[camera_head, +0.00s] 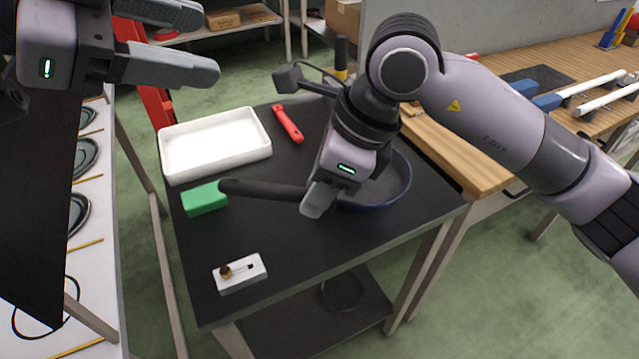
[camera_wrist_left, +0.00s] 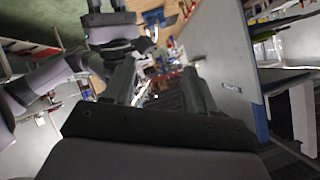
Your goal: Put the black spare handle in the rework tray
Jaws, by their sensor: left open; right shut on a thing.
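A black handle (camera_head: 262,189) reaches left from my right gripper (camera_head: 313,193), which is shut on it above the dark table. The gripper hides its right end, so I cannot tell whether it is joined to the blue-rimmed pan (camera_head: 395,190) behind. A white, empty, shallow tray (camera_head: 215,145) stands at the table's back left. My left gripper (camera_head: 208,45) is open and empty at the upper left, well above the table. Its two spread fingers also show in the left wrist view (camera_wrist_left: 158,88).
A red handle (camera_head: 288,123) lies right of the tray. A green block (camera_head: 204,199) sits in front of the tray. A small white block with a brass-coloured part (camera_head: 240,274) is near the front edge. A wooden bench (camera_head: 470,165) adjoins at right. A conveyor (camera_head: 95,240) runs along the left.

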